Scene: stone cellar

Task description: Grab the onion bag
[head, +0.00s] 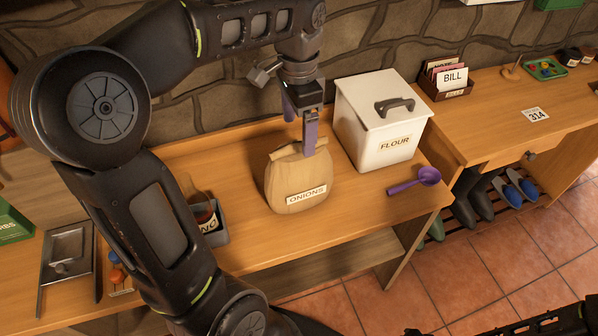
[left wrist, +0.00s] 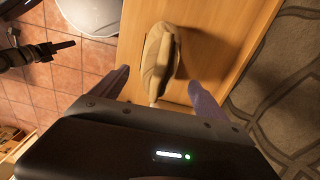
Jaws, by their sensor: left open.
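The onion bag (head: 298,180), a tan sack with a folded top and an "ONIONS" label, stands upright on the wooden bench. My left gripper (head: 302,128) is open and points down at the bag's top. One purple finger overlaps the folded top in the head view; I cannot tell if it touches. In the left wrist view the bag (left wrist: 161,60) lies ahead between the two spread fingers (left wrist: 160,95), with nothing gripped. A dark arm end (left wrist: 48,50), apparently my right, shows at the left there; its jaws are too unclear to read.
A white flour bin (head: 382,125) stands close right of the bag, with a purple scoop (head: 415,181) in front of it. A small grey holder (head: 213,225) is to the left. The stone wall (head: 200,100) is behind. Bench in front of the bag is clear.

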